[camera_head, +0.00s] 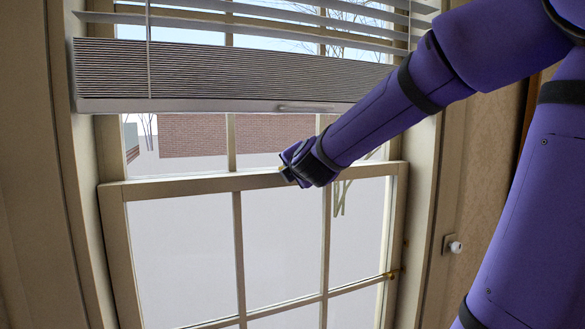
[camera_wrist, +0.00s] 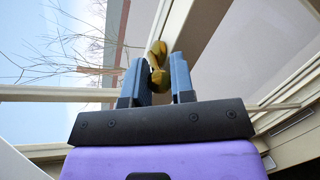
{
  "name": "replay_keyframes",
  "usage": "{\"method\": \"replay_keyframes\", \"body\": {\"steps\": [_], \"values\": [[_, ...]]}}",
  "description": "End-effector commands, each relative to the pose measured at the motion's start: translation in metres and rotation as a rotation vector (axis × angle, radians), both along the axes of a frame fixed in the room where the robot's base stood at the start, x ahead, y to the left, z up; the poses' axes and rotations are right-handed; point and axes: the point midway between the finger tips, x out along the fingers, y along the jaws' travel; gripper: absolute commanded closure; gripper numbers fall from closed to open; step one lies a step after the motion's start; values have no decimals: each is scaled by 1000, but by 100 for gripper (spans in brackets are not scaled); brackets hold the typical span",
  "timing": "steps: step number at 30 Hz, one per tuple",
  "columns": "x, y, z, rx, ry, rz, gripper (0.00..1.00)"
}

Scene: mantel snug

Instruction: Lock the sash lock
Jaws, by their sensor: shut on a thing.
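The sash lock (camera_wrist: 157,68) is a small brass-coloured piece in the wrist view, at the window's meeting rail. My gripper (camera_wrist: 157,80) is shut on it, with one blue-grey finger on each side. In the head view my gripper (camera_head: 287,170) is at the top rail of the lower sash (camera_head: 205,185), near its middle. There the lock is mostly hidden behind my gripper, so I cannot tell how far its lever is turned.
Lowered blinds (camera_head: 230,77) hang close above the gripper, with a thin wand (camera_head: 149,50) at the left. A small brass fitting (camera_head: 391,275) sits on the sash's right side. A white knob (camera_head: 455,247) is on the right wall. The window frame borders both sides.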

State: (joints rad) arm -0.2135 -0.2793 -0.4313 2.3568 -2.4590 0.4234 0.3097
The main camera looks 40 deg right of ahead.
Motion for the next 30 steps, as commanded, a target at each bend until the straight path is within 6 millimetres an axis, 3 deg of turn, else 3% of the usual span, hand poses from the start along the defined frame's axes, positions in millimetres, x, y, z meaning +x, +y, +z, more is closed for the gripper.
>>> {"method": "replay_keyframes", "body": {"steps": [30], "values": [[0,-18,-1,5,0,331,100]]}}
